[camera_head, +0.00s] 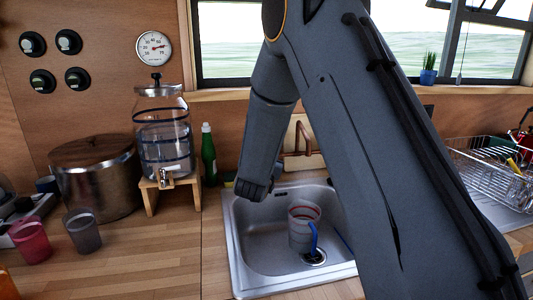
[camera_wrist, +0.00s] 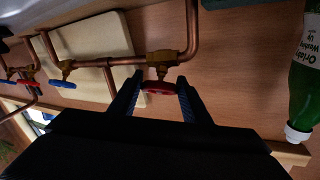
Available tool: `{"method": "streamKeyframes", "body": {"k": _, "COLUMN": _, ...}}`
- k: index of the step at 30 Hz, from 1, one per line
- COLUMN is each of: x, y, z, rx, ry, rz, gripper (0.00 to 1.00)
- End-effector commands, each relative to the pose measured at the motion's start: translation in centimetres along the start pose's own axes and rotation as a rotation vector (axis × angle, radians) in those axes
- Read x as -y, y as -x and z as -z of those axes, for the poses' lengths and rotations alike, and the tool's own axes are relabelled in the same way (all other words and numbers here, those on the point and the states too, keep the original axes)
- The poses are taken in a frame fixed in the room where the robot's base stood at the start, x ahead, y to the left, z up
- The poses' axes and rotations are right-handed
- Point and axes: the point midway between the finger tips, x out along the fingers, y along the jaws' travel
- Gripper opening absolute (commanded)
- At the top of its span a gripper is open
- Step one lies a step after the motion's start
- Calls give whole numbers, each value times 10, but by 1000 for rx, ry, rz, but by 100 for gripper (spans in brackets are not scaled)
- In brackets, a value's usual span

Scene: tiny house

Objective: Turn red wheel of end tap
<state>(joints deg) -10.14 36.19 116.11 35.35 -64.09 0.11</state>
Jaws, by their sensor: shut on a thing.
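The end tap's red wheel (camera_wrist: 158,87) sits on a brass valve (camera_wrist: 160,66) at the end of a copper pipe in the wrist view. My gripper (camera_wrist: 156,90) has one finger on each side of the red wheel and is shut on it. The fingers hide parts of the wheel's rim. In the head view my arm covers most of the tap area; only a bit of copper pipe (camera_head: 297,140) shows, and the red wheel and my fingertips are hidden.
In the wrist view, a blue wheel (camera_wrist: 62,84) and another red wheel (camera_wrist: 27,82) sit left along the pipes, and a green bottle (camera_wrist: 305,80) is at right. Below are the sink (camera_head: 260,265) with a cup (camera_head: 301,234), a glass dispenser (camera_head: 163,130) and a dish rack (camera_head: 490,170).

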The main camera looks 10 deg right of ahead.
Motion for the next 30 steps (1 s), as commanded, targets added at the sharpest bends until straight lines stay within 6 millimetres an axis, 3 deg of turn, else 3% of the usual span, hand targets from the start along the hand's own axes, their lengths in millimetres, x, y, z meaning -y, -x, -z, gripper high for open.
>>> {"method": "streamKeyframes", "body": {"k": 14, "x": 0, "y": 0, "z": 0, "rx": 0, "ry": -12, "rz": -17, "gripper": 21}}
{"method": "streamKeyframes", "body": {"k": 15, "x": 0, "y": 0, "z": 0, "rx": 0, "ry": -12, "rz": -17, "gripper": 45}}
{"method": "streamKeyframes", "body": {"k": 18, "x": 0, "y": 0, "z": 0, "rx": 0, "ry": -12, "rz": -16, "gripper": 62}}
{"method": "streamKeyframes", "body": {"k": 30, "x": 1, "y": 7, "z": 0, "rx": 1, "ry": -11, "rz": -15, "gripper": 62}}
